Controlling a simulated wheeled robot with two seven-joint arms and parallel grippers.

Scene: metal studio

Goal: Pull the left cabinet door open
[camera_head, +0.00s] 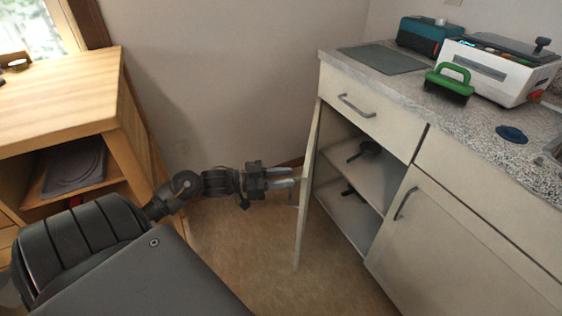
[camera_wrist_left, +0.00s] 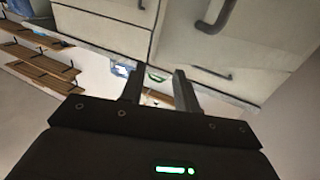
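The left cabinet door (camera_head: 307,190) is pale and stands swung out from the cabinet, seen nearly edge-on in the head view. The opening behind it shows shelves. My left gripper (camera_head: 296,177) is at the door's outer side, its two fingers pointing toward it. The left wrist view shows the gripper (camera_wrist_left: 158,88) with its fingers apart and no handle between them. A dark handle (camera_wrist_left: 217,15) on a pale panel lies beyond the fingers there; I cannot tell which panel. Contact with the door is unclear. My right gripper is out of view.
The right cabinet door (camera_head: 465,245) is shut, and the drawer (camera_head: 365,108) above the opening is closed. A pan (camera_head: 366,149) is on the upper shelf. A wooden desk (camera_head: 60,95) stands at the left. Floor between desk and cabinet is clear.

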